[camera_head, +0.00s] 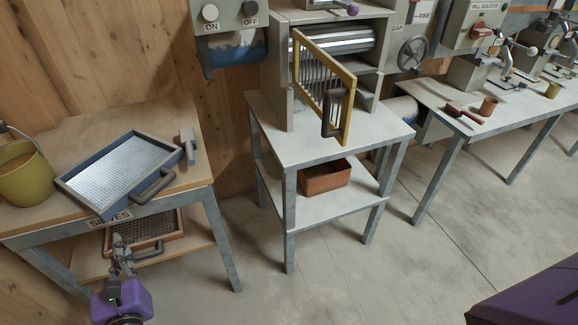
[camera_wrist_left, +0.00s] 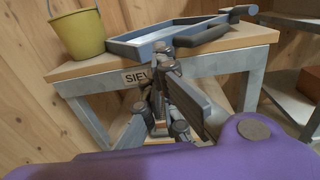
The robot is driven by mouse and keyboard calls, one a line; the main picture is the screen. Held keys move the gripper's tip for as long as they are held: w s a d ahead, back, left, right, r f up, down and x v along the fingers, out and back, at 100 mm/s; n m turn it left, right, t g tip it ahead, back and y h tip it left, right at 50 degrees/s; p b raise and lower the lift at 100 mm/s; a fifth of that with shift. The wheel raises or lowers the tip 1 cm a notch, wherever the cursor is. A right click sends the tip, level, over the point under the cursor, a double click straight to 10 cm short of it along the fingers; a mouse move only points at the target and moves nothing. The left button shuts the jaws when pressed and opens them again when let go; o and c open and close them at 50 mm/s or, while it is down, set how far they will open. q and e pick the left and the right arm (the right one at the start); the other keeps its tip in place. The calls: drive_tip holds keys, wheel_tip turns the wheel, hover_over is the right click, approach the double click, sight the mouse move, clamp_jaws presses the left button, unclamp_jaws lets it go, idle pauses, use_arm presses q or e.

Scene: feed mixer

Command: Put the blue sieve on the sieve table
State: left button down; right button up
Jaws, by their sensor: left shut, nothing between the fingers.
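The blue sieve (camera_head: 118,170), a blue frame with a grey mesh and a dark handle, lies on the wooden top of the sieve table (camera_head: 95,122), which bears a "SIEVES" label. Its near left corner is at the table's front edge. It also shows in the left wrist view (camera_wrist_left: 165,38), partly behind my gripper. My left gripper (camera_head: 122,246) is shut and empty in front of the table, below the front edge and apart from the sieve. In the left wrist view the gripper (camera_wrist_left: 163,58) covers part of the label. My right gripper is not in view.
A yellow bucket (camera_head: 27,181) stands left of the sieve and a blue-grey brush (camera_head: 188,146) lies to its right. Another sieve (camera_head: 144,232) is on the lower shelf. Floor between tables is clear.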

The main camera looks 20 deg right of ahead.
sight(119, 207)
use_arm(q)
drive_tip(key=w, duration=1)
drive_tip(key=shift+w+a+f, duration=0.1)
drive_tip(key=shift+w+a, duration=0.1)
drive_tip(key=shift+w, duration=1.45)
drive_tip(key=shift+s, duration=0.1)
